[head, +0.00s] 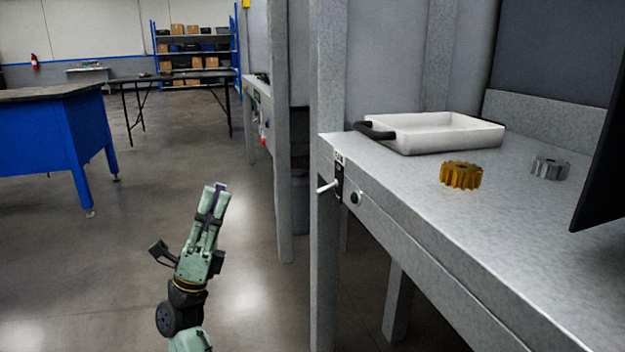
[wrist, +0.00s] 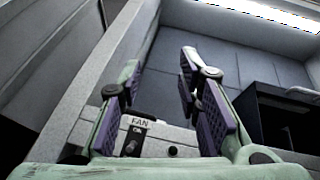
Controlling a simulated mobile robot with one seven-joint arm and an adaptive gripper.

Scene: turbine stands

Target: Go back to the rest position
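My gripper (head: 216,190) is raised over open floor, left of the grey workbench (head: 430,235), pointing up and apart from everything. In the wrist view its two purple-padded fingers (wrist: 160,100) stand apart with nothing between them, so it is open and empty. Beyond the fingers, the bench front shows a switch plate (wrist: 134,138) labelled FAN. The switch lever (head: 327,187) sticks out from the bench's front corner in the head view, clear of my gripper. A round dark knob (head: 355,198) is beside it.
On the bench are a white tray (head: 450,140) with a dark handle, a gold gear (head: 461,175) and a grey gear (head: 550,168). A grey post (head: 328,90) rises at the bench's corner. A blue table (head: 35,140) stands at left. The floor between is clear.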

